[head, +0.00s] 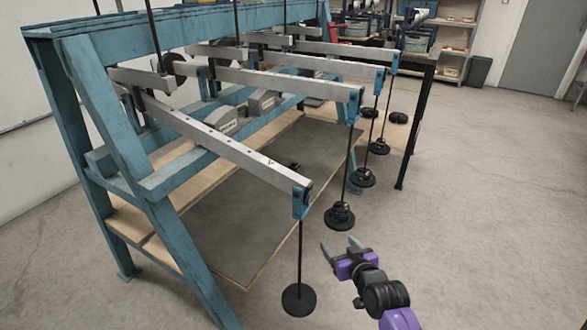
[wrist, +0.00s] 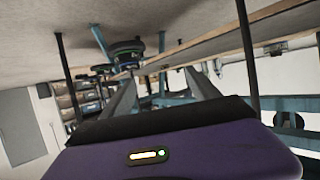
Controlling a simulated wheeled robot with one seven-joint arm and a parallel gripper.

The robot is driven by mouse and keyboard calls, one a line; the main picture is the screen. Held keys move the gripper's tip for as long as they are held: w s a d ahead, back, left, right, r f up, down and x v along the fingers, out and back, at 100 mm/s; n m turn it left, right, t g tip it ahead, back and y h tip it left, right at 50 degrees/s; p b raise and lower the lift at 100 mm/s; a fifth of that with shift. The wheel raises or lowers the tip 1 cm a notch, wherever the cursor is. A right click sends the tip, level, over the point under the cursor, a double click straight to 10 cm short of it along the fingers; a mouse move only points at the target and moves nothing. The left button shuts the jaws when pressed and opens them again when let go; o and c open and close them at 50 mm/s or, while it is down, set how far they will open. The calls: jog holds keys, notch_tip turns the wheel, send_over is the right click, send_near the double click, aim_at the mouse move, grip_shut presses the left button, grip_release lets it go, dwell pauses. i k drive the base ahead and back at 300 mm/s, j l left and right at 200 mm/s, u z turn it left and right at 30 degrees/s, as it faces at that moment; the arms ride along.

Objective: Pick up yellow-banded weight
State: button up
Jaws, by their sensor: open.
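I cannot make out a clear yellow band on any weight. In the head view, dark disc weights are stacked on the hanger (head: 340,215) of the second lever, with others on hangers farther back (head: 362,177) (head: 380,146). My gripper (head: 338,245) is open and empty, just below and in front of the second lever's stack, apart from it. In the wrist view, my two grey fingers (wrist: 160,78) spread apart, with a dark disc stack (wrist: 126,52) with a greenish edge beyond them. Its other bands are too small to tell.
A blue frame (head: 125,140) carries several grey lever beams (head: 220,142) with hanging rods. The nearest hanger has a bare black plate (head: 298,299), left of my gripper. A board shelf (head: 250,220) lies behind the hangers. The floor at right is clear.

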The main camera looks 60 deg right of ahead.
aim_at(295, 167)
jog(key=i+l, duration=0.55)
jog(key=l, duration=0.15)
jog(key=i+l, duration=0.5)
jog(key=l, duration=0.2)
